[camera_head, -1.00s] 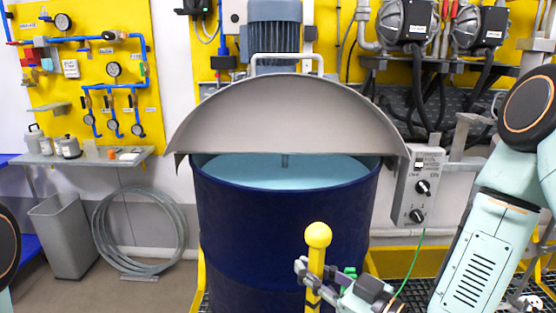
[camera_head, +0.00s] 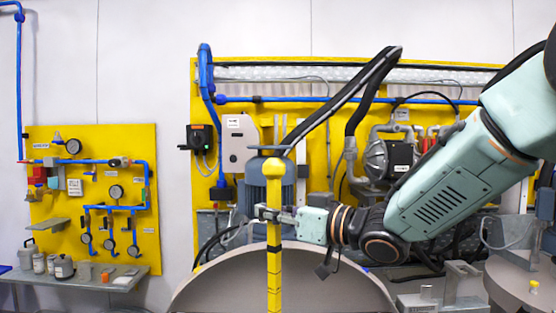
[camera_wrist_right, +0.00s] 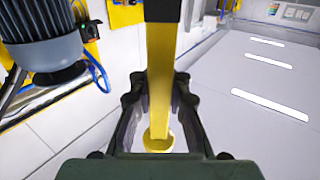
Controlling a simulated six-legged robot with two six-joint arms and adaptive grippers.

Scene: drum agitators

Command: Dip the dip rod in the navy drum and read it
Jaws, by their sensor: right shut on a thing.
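The yellow dip rod (camera_head: 275,262) stands upright in the head view, with a round knob on top and dark marks down its length. My right gripper (camera_head: 272,214) is shut on the rod a little below the knob, holding it up in front of the raised drum lid (camera_head: 300,283). In the right wrist view the rod (camera_wrist_right: 160,75) runs between the two fingers (camera_wrist_right: 160,110). The rod's lower end is out of the head view. The navy drum's body and its liquid are not visible now; only the grey lid shows at the bottom. My left gripper is not in view.
A grey motor (camera_head: 263,180) stands behind the rod, above the lid. A yellow pipe panel (camera_head: 100,200) and a shelf with jars (camera_head: 80,284) are at left. Pumps and hoses (camera_head: 385,160) fill the wall behind my right arm. A round grey top (camera_head: 515,285) is at lower right.

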